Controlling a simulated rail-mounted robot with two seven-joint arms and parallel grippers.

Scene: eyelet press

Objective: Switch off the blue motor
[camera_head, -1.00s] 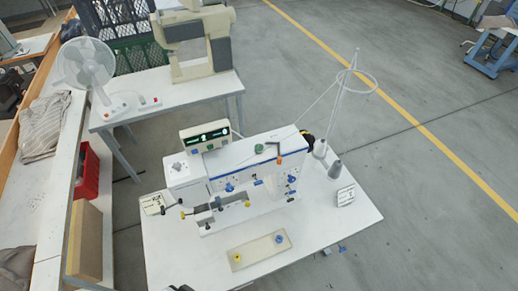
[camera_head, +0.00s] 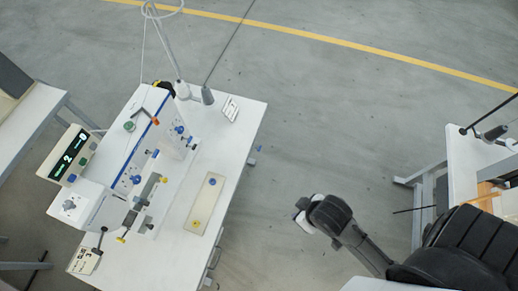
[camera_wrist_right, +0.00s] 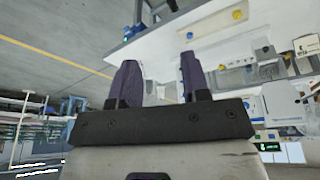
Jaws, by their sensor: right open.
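A blue part (camera_head: 258,148) peeks out past the right edge of the white machine table in the head view. A blue and dark unit, which may be the motor, shows at the table edge in the wrist view (camera_wrist_right: 132,32); most of it is hidden, and no switch can be made out. My right gripper (camera_head: 301,213) is off the table's right side, apart from it, below and right of the blue part in the head view. Its two dark fingers are apart and empty in the wrist view (camera_wrist_right: 157,75). My left gripper is not in view.
The eyelet press (camera_head: 120,165) stands on the white table (camera_head: 232,140), with a green-lit display box (camera_head: 68,153) and a beige plate (camera_head: 207,204). A thread stand rises at the back. Another white table (camera_head: 465,150) stands at the right. Open floor lies between.

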